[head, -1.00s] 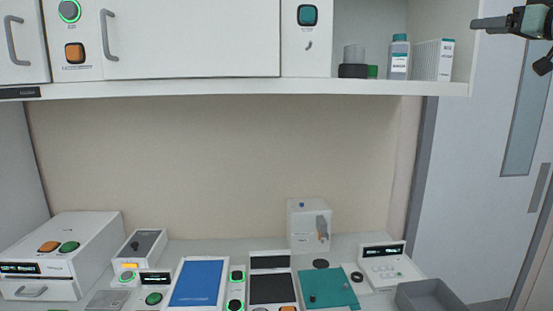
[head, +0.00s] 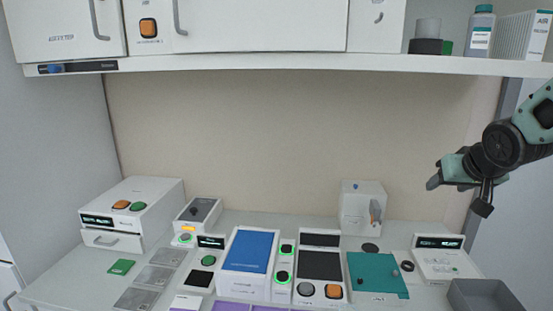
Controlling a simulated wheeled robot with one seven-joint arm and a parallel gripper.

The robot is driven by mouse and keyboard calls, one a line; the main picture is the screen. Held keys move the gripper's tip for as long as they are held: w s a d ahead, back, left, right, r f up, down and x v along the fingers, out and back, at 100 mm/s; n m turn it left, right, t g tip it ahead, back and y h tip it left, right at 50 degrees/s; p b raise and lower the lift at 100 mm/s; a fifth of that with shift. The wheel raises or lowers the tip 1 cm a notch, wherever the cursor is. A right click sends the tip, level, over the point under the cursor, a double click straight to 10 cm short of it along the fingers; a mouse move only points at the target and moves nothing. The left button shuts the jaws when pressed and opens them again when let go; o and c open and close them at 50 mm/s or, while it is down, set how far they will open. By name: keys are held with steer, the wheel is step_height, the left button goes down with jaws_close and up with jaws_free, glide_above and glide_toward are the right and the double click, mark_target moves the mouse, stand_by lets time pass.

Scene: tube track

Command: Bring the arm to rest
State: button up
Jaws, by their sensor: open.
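My gripper (head: 447,178) hangs in the air at the right of the head view, at the end of my teal and black arm (head: 503,146). It is open and I see nothing held in it. It is above the back right of the bench, apart from the white box (head: 362,208) and the white device with a display (head: 445,262) below. The fingers are dark and small, so their exact gap is hard to make out.
A wall shelf (head: 300,66) with cabinets runs above the bench, holding a capped bottle (head: 480,34) and a white rack (head: 521,36). The bench carries a blue panel (head: 250,250), a teal plate (head: 375,272) and a grey bin (head: 485,297). Open air lies left of my gripper.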

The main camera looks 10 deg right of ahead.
steer(key=s+a+f+n+g+y+b, duration=0.1)
steer(key=s+a+f+n+g+b, duration=0.2)
steer(key=s+a+f, duration=0.3)
steer(key=s+a+f+n+g+y+b, duration=0.1)
steer(key=s+a+f+n+g+b, duration=0.2)
steer(key=s+a+f, duration=0.4)
steer(key=s+a+f+n+g+b, duration=0.3)
steer(key=s+a+f+n+b, duration=0.1)
steer(key=s+a, duration=1)
step_height(320, 180, down, 2)
steer(key=shift+a+f+n+y+b, duration=0.3)
steer(key=shift+a+y+b, duration=0.15)
steer(key=shift+a, duration=0.7)
steer(key=shift+s+r, duration=0.1)
steer(key=shift+r, duration=0.05)
steer(key=shift+c, duration=0.2)
